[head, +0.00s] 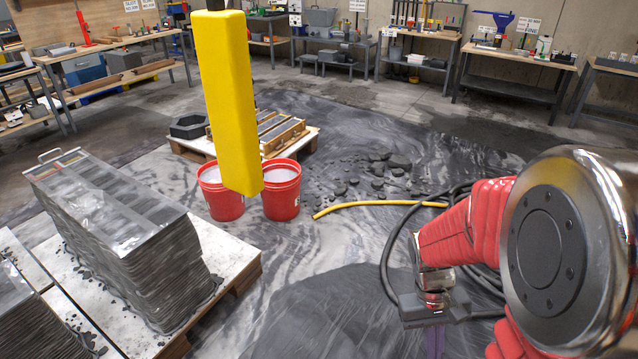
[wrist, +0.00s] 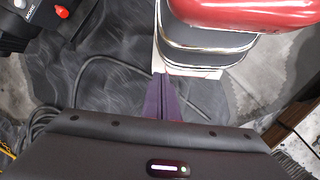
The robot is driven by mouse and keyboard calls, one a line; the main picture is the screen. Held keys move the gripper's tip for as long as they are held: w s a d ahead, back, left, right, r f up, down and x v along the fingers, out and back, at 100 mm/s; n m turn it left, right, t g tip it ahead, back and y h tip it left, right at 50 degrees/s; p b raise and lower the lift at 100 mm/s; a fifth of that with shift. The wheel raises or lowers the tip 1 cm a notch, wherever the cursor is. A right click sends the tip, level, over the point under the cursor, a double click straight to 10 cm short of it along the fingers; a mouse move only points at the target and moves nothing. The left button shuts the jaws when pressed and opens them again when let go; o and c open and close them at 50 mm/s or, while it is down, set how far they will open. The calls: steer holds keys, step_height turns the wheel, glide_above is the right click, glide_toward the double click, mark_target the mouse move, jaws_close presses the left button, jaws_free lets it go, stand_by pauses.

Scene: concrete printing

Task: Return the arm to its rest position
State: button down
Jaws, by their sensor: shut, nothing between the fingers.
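My arm, in a red padded sleeve with a large polished metal joint, fills the right side of the head view. My gripper (head: 434,343) points down at the lower right of that view, over the wet dark floor and beside black hoses. In the wrist view the purple fingers of my gripper (wrist: 160,92) are together with nothing between them.
A yellow padded post (head: 228,100) hangs in front. Two red buckets (head: 282,190) stand behind it. A layered concrete print (head: 125,240) sits on a pallet at left. A black hose (head: 392,262) and yellow hose (head: 375,204) lie on the floor. Workbenches (head: 515,62) line the back.

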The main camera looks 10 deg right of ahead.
steer(key=a+r+t, duration=0.4)
steer(key=a+r, duration=0.1)
steer(key=r, duration=0.5)
steer(key=a+r+n+t+y, duration=0.1)
steer(key=a+r+t, duration=0.4)
steer(key=r, duration=0.5)
steer(key=shift+a, duration=0.75)
steer(key=shift+s+r, duration=0.1)
steer(key=shift+d, duration=0.15)
